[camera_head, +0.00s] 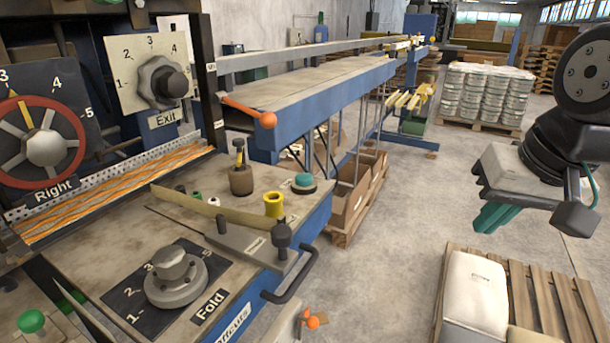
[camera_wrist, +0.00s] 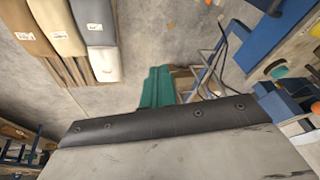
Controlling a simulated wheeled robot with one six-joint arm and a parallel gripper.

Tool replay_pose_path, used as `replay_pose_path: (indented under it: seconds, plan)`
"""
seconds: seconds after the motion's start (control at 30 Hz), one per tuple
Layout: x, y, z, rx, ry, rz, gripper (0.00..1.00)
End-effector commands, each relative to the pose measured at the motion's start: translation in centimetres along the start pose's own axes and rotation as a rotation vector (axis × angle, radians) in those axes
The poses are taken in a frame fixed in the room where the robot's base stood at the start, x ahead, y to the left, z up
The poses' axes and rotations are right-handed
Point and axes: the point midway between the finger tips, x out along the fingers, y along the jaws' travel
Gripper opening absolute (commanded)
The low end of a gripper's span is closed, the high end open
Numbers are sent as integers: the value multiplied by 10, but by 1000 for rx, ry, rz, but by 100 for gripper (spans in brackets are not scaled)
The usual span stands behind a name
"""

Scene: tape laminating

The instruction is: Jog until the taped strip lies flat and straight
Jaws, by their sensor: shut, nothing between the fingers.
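The machine's worktop carries a teal push button (camera_head: 305,180) on a dark base; its label is not readable. An orange wavy band (camera_head: 120,195) runs along a slot under the panels at left; I cannot tell whether it is the taped strip. Dials marked Right (camera_head: 47,147), Exit (camera_head: 165,82) and Fold (camera_head: 175,275) are in view. My gripper (camera_head: 490,219) hangs at the right, well away from the machine, its green fingers together and empty. The fingers (camera_wrist: 157,88) also show in the wrist view.
A black handle (camera_head: 293,280) juts from the machine's front edge. A pallet with pale sacks (camera_head: 474,290) lies below my gripper. Open floor separates it from the machine.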

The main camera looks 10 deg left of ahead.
Motion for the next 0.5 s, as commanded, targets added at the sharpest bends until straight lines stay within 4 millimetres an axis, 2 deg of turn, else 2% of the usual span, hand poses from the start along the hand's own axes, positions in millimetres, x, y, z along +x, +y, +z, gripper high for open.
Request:
replay_pose_path:
  seconds: [0.03, 0.1, 0.2, 0.3, 0.4, 0.5]
  plan:
    - [0, -28, -25, -11, 33, -41, 0]
    - [-2, -66, -57, -7, 84, -103, 0]
    - [-5, -124, -94, 3, 145, -193, 0]
    - [-8, -177, -120, 18, 189, -278, 0]
    - [-10, -220, -136, 34, 217, -346, 0]
    - [-12, -248, -145, 44, 232, -392, 0]
